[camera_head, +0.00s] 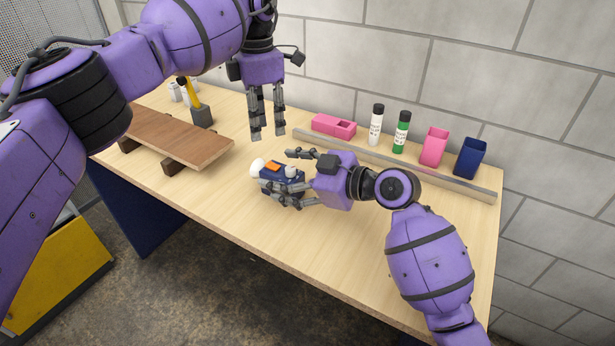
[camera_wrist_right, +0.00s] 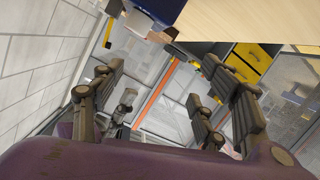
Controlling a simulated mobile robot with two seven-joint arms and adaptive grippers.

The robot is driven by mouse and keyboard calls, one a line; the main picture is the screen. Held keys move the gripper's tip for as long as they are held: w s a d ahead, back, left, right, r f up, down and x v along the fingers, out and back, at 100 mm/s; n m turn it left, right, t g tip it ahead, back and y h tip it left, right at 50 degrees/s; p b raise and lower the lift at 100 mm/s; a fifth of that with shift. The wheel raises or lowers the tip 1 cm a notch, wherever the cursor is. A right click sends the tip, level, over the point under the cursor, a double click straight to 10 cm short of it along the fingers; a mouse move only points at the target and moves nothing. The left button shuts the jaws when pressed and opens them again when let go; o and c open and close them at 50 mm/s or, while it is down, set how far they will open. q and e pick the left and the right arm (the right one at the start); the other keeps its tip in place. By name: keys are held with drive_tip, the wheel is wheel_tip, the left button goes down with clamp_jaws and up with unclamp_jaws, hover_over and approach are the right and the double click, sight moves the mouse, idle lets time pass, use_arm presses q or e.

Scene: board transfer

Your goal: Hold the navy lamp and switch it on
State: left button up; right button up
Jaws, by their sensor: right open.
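The navy lamp (camera_head: 268,175) lies on the table, with a rounded white end at the left, an orange patch on top and a pale knob beside it. My right gripper (camera_head: 290,178) is open, coming from the right. Its fingers appear on the far and near sides of the lamp and hide part of its near side; contact cannot be told. In the right wrist view the spread fingers (camera_wrist_right: 165,100) show, but I cannot make out the lamp between them. My left gripper (camera_head: 267,125) hangs above the table behind the lamp, fingers down, apart and empty.
A brown board (camera_head: 175,135) rests on dark blocks at the left, near a yellow-handled tool (camera_head: 192,95). A long rail (camera_head: 400,166) runs along the back. Behind it stand a pink block (camera_head: 333,125), white and green bottles (camera_head: 401,133), and pink and navy cups (camera_head: 470,158). The front table is clear.

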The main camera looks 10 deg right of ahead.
sight(282, 177)
drive_tip(key=d+f+m, duration=0.1)
drive_tip(key=w+d+f+m, duration=0.1)
drive_tip(key=d, duration=0.1)
drive_tip(key=w+d+f+m+h, duration=0.1)
drive_tip(key=shift+w+d+f+m+g, duration=0.25)
drive_tip(key=shift+d+f+m+g, duration=0.05)
drive_tip(key=shift+g, duration=0.1)
drive_tip(key=shift+w+f, duration=0.15)
drive_tip(key=x, duration=0.7)
drive_tip(key=shift+w+a+f, duration=0.1)
drive_tip(key=shift+a+f, duration=0.05)
drive_tip(key=shift+f, duration=0.15)
